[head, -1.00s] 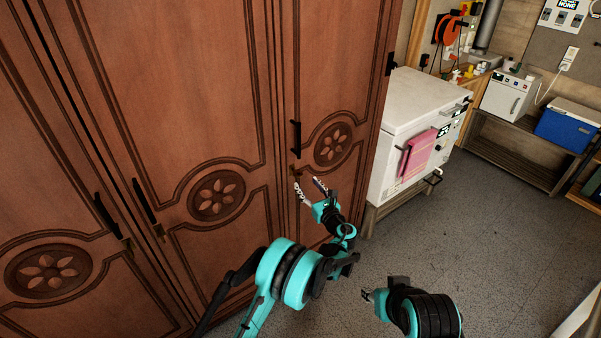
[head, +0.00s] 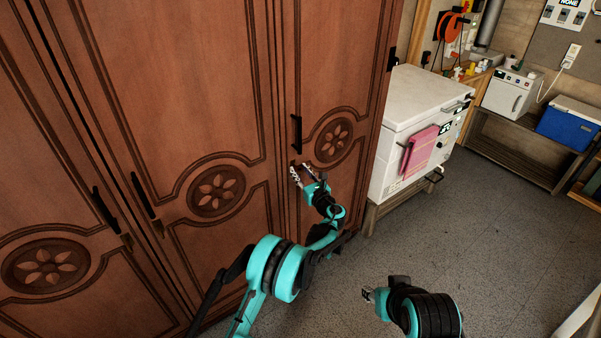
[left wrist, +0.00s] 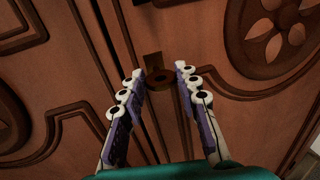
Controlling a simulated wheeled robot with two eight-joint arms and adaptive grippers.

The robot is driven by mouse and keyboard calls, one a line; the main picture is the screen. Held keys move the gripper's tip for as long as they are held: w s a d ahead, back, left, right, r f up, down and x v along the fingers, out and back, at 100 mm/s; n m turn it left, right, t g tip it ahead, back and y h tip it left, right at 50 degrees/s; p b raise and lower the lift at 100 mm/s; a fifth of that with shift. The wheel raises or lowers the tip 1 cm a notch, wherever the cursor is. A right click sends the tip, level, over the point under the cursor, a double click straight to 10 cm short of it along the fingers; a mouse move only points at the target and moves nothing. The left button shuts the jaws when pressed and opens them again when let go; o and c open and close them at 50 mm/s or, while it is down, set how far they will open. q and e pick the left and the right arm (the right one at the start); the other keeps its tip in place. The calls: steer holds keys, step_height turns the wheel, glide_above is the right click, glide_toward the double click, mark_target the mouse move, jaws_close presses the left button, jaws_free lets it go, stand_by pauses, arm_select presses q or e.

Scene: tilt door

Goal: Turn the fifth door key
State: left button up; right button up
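The brown wardrobe (head: 190,95) fills the left and middle of the head view. A small dark ring-shaped key (left wrist: 160,79) sits at the door seam in the left wrist view, below a dark handle (head: 296,132). In the head view the key is largely hidden at my fingertips. My left gripper (head: 300,168) is open, its fingers apart. In the left wrist view its fingertips (left wrist: 159,72) lie on either side of the key, with gaps showing; contact is not visible. My right gripper (head: 368,294) hangs low over the floor, away from the wardrobe; its opening is unclear.
More dark handles (head: 143,196) and carved flower panels line the doors. A white chest-like appliance (head: 420,98) with a pink piece (head: 421,146) stands right of the wardrobe. A blue cooler (head: 569,126) sits on a shelf farther right. The grey floor (head: 480,240) is clear.

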stand_by(0.3)
arm_select(q)
steer(key=n+b, duration=0.2)
steer(key=n, duration=0.2)
steer(key=shift+f+t, duration=0.15)
steer(key=shift+t, duration=0.15)
steer(key=n+y+b, duration=0.1)
steer(key=n, duration=0.2)
steer(key=n+b, duration=0.1)
steer(key=n, duration=0.2)
steer(key=shift+y, duration=0.4)
steer(key=n+b, duration=0.1)
steer(key=n, duration=0.3)
steer(key=shift+f+y, duration=0.1)
steer(key=shift+y, duration=0.3)
steer(key=n+y, duration=0.1)
steer(key=n, duration=0.4)
steer(key=shift+n, duration=0.4)
steer(key=o, duration=1.2)
steer(key=shift+c, duration=0.2)
